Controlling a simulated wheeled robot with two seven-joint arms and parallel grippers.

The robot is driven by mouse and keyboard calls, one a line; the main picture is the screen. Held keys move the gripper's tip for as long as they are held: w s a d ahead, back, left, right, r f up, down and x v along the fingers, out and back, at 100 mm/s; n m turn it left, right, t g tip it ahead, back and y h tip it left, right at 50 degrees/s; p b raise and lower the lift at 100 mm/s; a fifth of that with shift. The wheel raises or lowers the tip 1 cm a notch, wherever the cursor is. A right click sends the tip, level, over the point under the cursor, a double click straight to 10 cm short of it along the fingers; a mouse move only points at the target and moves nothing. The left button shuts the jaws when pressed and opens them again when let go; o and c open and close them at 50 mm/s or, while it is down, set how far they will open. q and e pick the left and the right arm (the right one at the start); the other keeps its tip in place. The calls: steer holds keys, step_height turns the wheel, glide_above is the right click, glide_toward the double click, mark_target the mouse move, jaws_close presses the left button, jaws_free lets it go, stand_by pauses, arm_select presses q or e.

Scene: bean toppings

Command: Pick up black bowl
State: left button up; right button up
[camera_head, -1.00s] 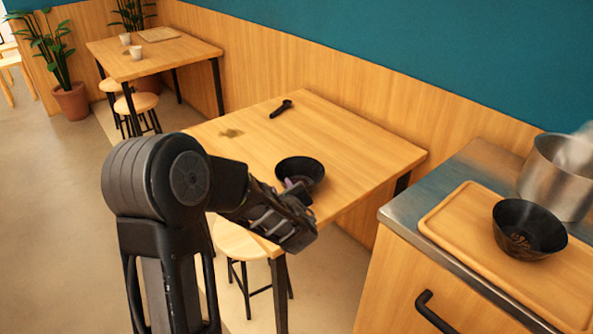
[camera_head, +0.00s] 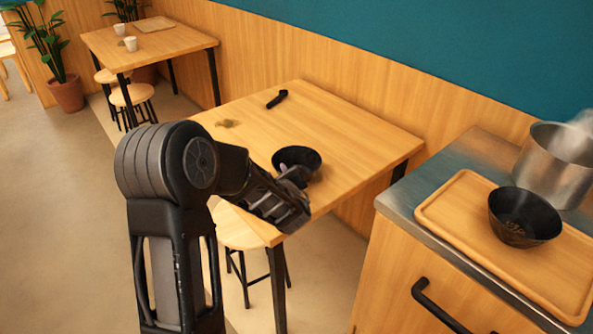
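A black bowl (camera_head: 295,157) sits upright on the near side of the wooden table. My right gripper is out of view.
The wooden table (camera_head: 345,130) also holds a dark utensil (camera_head: 277,98) and a small brown patch (camera_head: 228,124). A steaming metal pot (camera_head: 556,165) stands beside the tray on the metal counter (camera_head: 425,180). A stool (camera_head: 238,228) is below the table's near edge.

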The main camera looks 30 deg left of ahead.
mark_target(275, 167)
arm_select(q)
steer(key=x, duration=0.5)
steer(key=shift+s+p, duration=0.1)
steer(key=shift+p, duration=0.2)
steer(key=shift+r, duration=0.1)
steer(key=shift+c, duration=0.2)
jaws_close()
stand_by(1.2)
